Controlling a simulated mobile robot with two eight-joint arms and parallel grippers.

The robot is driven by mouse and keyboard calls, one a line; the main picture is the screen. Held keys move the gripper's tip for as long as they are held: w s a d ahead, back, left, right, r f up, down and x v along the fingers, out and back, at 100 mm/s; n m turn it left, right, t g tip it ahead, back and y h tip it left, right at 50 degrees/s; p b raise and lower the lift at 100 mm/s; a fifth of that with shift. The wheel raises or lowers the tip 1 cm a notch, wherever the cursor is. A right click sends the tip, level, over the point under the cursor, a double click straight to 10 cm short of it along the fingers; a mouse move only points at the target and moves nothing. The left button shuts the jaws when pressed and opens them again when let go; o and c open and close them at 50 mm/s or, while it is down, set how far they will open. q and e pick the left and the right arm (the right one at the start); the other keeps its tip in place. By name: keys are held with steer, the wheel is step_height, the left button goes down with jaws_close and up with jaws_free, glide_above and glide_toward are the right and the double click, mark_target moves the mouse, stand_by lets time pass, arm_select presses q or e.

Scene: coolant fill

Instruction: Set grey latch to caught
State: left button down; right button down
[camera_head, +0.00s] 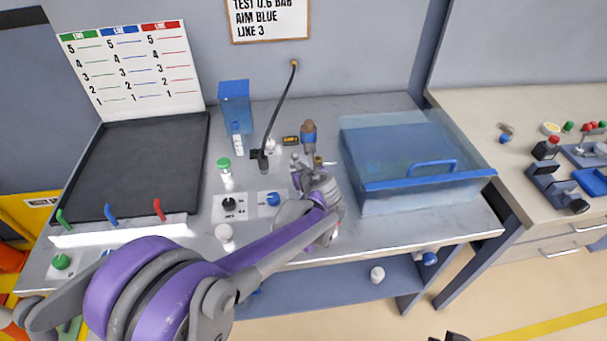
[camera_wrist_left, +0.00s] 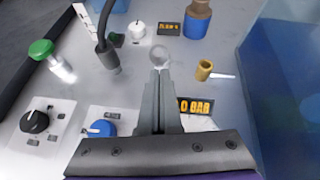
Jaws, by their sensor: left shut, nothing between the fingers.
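My left gripper (camera_head: 297,166) reaches over the middle of the bench, pointing away from me. In the left wrist view its fingers (camera_wrist_left: 160,76) are shut together with nothing between them. A small round grey piece (camera_wrist_left: 160,54) sits right at the fingertips; I cannot tell whether they touch it, nor for sure that it is the grey latch. A brass fitting (camera_wrist_left: 204,70) with a pale lever (camera_wrist_left: 223,76) stands just right of the fingers. In the head view the gripper and arm hide much of this area. My right gripper is not clearly in view.
A clear blue box (camera_head: 400,185) with a blue handle stands close on the right. A black hose (camera_head: 278,120) rises behind the gripper. A blue bottle with a brown top (camera_head: 308,135), a black knob (camera_head: 229,204) and a blue knob (camera_head: 273,199) are nearby.

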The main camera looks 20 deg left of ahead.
mark_target(297, 154)
arm_select(q)
steer(key=shift+w+a+r, duration=0.15)
steer(key=shift+w+r, duration=0.05)
arm_select(e)
steer(key=shift+r, duration=0.1)
